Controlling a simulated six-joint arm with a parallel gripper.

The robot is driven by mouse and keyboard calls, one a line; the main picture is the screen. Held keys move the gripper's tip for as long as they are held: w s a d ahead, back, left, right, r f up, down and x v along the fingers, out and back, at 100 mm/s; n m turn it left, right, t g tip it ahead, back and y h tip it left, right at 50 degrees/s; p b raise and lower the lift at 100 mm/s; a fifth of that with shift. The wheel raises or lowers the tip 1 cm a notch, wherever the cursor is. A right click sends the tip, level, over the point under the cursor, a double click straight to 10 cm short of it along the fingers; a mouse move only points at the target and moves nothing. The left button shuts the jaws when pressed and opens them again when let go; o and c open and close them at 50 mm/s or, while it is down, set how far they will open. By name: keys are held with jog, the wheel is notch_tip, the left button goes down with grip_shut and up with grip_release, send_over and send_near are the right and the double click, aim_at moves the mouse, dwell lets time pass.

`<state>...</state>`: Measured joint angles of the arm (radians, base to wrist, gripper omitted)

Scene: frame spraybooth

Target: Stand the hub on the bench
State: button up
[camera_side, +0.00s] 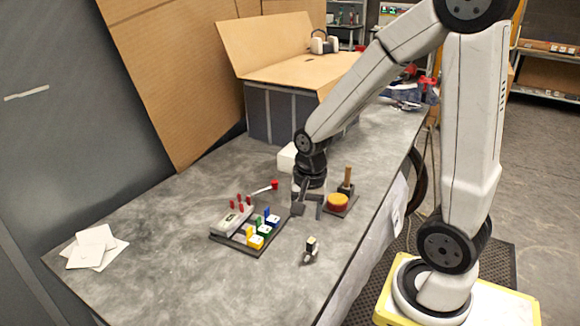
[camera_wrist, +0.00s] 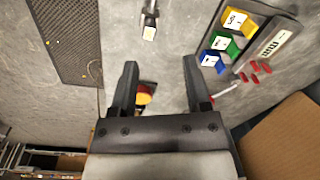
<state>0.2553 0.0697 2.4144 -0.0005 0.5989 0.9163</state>
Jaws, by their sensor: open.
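No part is plainly marked as the hub. A small metal piece with a dark and pale top (camera_side: 310,247) is on the bench (camera_side: 190,275), in front of my gripper; it also shows at the top of the wrist view (camera_wrist: 150,22). I cannot tell whether it stands or lies.
A dark tray (camera_side: 222,242) left of my gripper holds blue, green and yellow blocks, a grey box and red-topped pieces. A red-ended rod (camera_side: 265,188) lies behind it. White sheets (camera_side: 97,246) lie at far left. A large carton (camera_side: 270,112) stands behind. The bench's front is mostly clear.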

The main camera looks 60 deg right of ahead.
jog(key=a+f+n+t, duration=0.1)
jog(key=a+n+t, duration=0.1)
jog(key=a+n, duration=0.5)
jog(key=shift+a+n, duration=0.2)
jog(key=shift+n, duration=3)
jog(key=shift+s, duration=0.1)
